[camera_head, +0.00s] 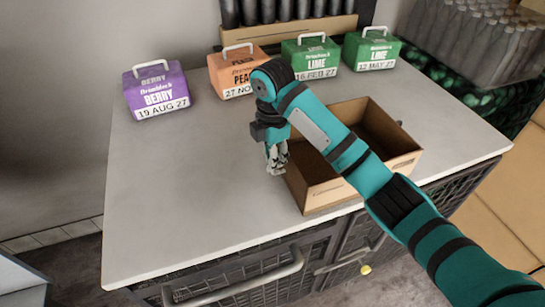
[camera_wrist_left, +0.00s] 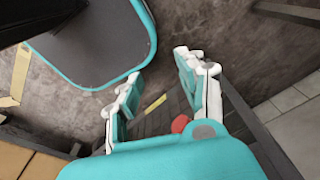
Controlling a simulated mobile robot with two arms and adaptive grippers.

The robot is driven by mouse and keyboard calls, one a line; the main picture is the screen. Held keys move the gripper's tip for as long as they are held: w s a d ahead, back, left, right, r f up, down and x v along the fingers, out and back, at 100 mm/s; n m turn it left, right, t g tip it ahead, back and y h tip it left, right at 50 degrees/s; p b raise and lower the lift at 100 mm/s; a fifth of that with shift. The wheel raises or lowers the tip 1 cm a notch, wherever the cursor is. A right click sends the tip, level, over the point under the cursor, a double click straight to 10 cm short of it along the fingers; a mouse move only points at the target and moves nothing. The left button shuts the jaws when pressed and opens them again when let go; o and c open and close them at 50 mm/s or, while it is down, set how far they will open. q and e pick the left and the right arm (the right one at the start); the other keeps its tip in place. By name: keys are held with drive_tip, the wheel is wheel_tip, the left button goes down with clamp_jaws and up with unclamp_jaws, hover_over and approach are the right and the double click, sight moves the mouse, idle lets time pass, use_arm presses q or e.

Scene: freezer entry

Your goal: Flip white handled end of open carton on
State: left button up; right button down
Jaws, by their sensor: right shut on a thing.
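An open brown carton (camera_head: 403,164) stands upright on the pale worktop (camera_head: 190,215), near its front right. My right gripper (camera_head: 276,160) points down at the carton's left end, and its fingers are shut there on that end wall. The arm crosses over the carton and hides part of its inside and front wall. No white handle shows on this carton. My left gripper (camera_wrist_left: 158,67) shows only in the left wrist view, open and empty, with the dark floor behind it.
White-handled packs stand along the back: a purple Berry pack (camera_head: 157,90), an orange Peach pack (camera_head: 236,72) and two green Lime packs (camera_head: 312,58), (camera_head: 371,50). A crate of bottles (camera_head: 480,45) is at the back right. The worktop's left and front are clear.

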sight(287, 160)
drive_tip(key=shift+w+d+r+g+y, duration=0.15)
drive_tip(key=shift+w+d+g+y, duration=0.1)
drive_tip(key=shift+d+y, duration=0.5)
drive_tip(key=shift+w+d+r+g+y, duration=0.15)
drive_tip(key=shift+w+d+g+y, duration=0.1)
drive_tip(key=shift+d+y, duration=0.5)
drive_tip(key=shift+w+d+g+y+b, duration=0.25)
drive_tip(key=shift+d+y, duration=0.35)
drive_tip(key=shift+y, duration=0.3)
drive_tip(key=shift+w+d+g+y+b, duration=0.2)
drive_tip(key=shift+d+g+y, duration=0.15)
drive_tip(key=shift+d+y, duration=0.4)
drive_tip(key=shift+a+y, duration=0.1)
drive_tip(key=shift+y, duration=0.15)
drive_tip(key=c, duration=1.4)
unclamp_jaws()
drive_tip(key=shift+f, duration=0.1)
drive_tip(key=v, duration=1.2)
drive_tip(key=shift+a, duration=0.1)
